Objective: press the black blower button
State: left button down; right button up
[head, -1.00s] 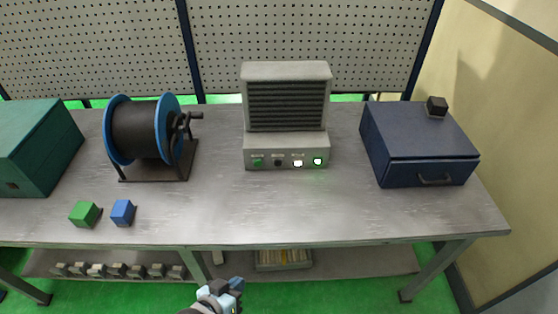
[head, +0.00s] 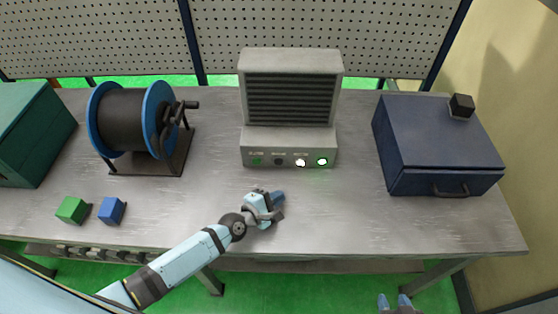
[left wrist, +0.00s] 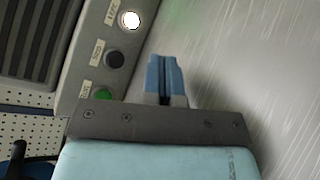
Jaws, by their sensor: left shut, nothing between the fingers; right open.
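The grey blower (head: 290,88) stands at the back middle of the table, with a row of buttons along its front base. The black button (head: 279,161) is second from the left, between a green button (head: 256,161) and a lit white one (head: 300,162). The black button also shows in the left wrist view (left wrist: 115,59), to the left of my fingers. My left gripper (head: 278,199) is shut and empty over the table, in front of the blower panel and apart from the button. My right gripper (head: 394,300) is open at the bottom edge, in front of the table.
A blue-flanged spool (head: 130,122) stands to the left. A green cube (head: 72,210) and a blue cube (head: 111,211) lie at the front left. A dark blue box (head: 437,140) with a black cube (head: 461,106) on top is at the right. The table between is clear.

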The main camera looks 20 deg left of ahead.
aim_at(278, 161)
pick_arm(q)
jog(key=shift+w+a, duration=0.1)
jog(key=shift+w, duration=0.35)
jog(key=w+b, duration=0.1)
jog(key=w, duration=0.1)
jog(key=w+a, duration=0.1)
jog(key=w, duration=0.1)
jog(key=w+b, duration=0.1)
jog(key=w, duration=0.1)
jog(key=shift+w+a+f+b, duration=0.2)
jog(key=shift+a+b, duration=0.1)
jog(key=shift+a, duration=0.1)
jog(key=shift+w+a+r, duration=0.2)
jog(key=shift+w, duration=0.4)
jog(key=shift+w, duration=0.1)
dwell(0.9)
jog(key=shift+w+a+b, duration=0.1)
jog(key=shift+w+b, duration=0.2)
jog(key=shift+b, duration=0.1)
